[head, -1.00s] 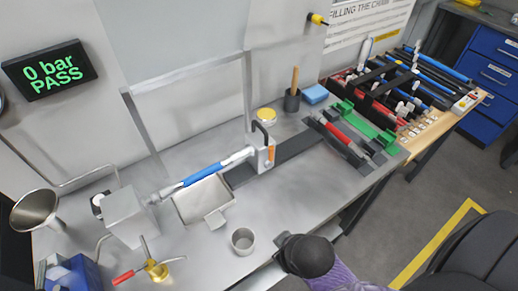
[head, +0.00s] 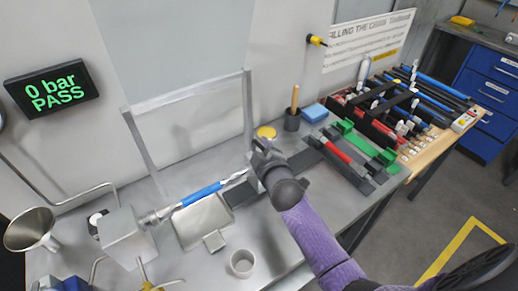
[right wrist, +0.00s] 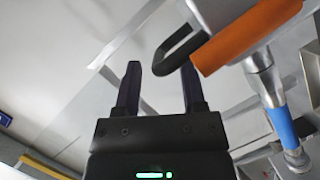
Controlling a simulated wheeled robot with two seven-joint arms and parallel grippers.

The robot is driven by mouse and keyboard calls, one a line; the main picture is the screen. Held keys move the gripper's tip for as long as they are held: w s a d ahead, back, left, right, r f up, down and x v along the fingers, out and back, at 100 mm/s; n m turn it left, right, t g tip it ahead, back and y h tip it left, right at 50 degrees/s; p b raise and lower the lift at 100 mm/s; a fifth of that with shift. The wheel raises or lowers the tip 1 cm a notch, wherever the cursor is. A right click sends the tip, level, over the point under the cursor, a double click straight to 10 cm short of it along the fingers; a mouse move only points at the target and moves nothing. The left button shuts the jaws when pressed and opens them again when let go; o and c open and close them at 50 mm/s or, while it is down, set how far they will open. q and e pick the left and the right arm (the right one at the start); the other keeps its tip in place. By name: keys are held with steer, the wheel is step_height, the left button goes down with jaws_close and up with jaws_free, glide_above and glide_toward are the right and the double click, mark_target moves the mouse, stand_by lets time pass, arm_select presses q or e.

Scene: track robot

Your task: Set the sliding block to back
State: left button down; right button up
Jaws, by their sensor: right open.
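The sliding block (right wrist: 222,12) is pale metal with an orange part (right wrist: 245,36) and a black looped handle (right wrist: 180,46). It shows at the top right of the right wrist view. In the head view my right wrist and gripper mostly hide it, at the end of the blue rod (head: 203,193) above the dark rail (head: 243,194). My right gripper (right wrist: 160,88) is open with its fingers apart. In the right wrist view the handle shows near its right fingertip, and the handle's end lies between the fingertips. I cannot tell whether they touch. My left gripper is not in view.
A metal tray (head: 190,236) and a cup (head: 242,263) stand in front of the rod. A dark holder (head: 292,121), a yellow-topped tin (head: 266,132) and a blue sponge (head: 314,112) stand behind the rail. A red tool rack (head: 385,110) is at the right.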

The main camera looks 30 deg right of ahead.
steer(key=shift+x, duration=1.05)
jaws_close()
stand_by(0.6)
